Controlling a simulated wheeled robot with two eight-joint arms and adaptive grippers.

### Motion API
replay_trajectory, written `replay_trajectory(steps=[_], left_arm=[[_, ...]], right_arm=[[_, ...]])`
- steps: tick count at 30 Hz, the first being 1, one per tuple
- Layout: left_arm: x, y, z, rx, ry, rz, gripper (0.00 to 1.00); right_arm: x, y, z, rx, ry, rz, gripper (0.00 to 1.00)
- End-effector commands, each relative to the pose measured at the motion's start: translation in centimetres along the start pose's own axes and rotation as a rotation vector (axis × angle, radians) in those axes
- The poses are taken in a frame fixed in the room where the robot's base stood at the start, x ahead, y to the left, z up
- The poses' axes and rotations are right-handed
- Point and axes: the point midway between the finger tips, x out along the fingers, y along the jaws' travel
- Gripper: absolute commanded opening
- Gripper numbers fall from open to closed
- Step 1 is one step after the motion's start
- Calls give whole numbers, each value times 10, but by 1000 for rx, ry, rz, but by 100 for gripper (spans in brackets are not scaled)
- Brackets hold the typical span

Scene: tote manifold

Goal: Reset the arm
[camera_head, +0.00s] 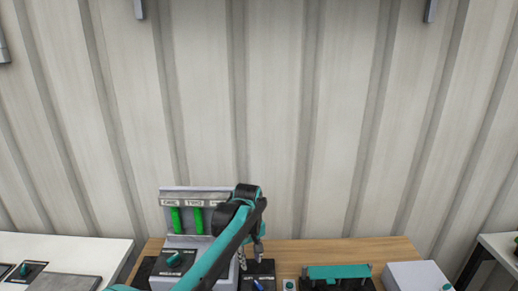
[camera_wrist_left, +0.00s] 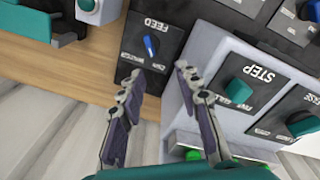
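My left arm (camera_head: 222,250) comes in from the lower left in the head view, teal and black. My left gripper (camera_head: 251,258) points down over the back of the wooden table. In the left wrist view the gripper (camera_wrist_left: 157,84) is open, its two fingers apart with nothing between them. Beyond the fingertips is a black FEED panel (camera_wrist_left: 135,68) with a blue knob (camera_wrist_left: 151,46). The fingertips seem apart from the knob. The blue knob also shows below the gripper in the head view (camera_head: 257,285). My right gripper is in neither view.
A grey stand (camera_head: 168,196) with two green bars (camera_head: 198,220) rises beside the arm. A STEP panel (camera_wrist_left: 240,82) with a teal knob (camera_wrist_left: 238,91) lies close right of the gripper. A teal bar (camera_head: 338,271) and a white box (camera_head: 415,277) stand rightward. A corrugated wall (camera_head: 330,120) closes the back.

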Motion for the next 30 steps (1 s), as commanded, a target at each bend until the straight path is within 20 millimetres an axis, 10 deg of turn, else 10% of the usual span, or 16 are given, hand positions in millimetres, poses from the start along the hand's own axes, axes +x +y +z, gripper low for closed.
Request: replay_trajectory(steps=[15, 30], left_arm=[[-66, -144, 54, 273, 239, 138, 34], [-35, -250, 124, 512, 504, 150, 34]], right_arm=[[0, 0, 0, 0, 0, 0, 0], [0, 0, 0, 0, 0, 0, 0]])
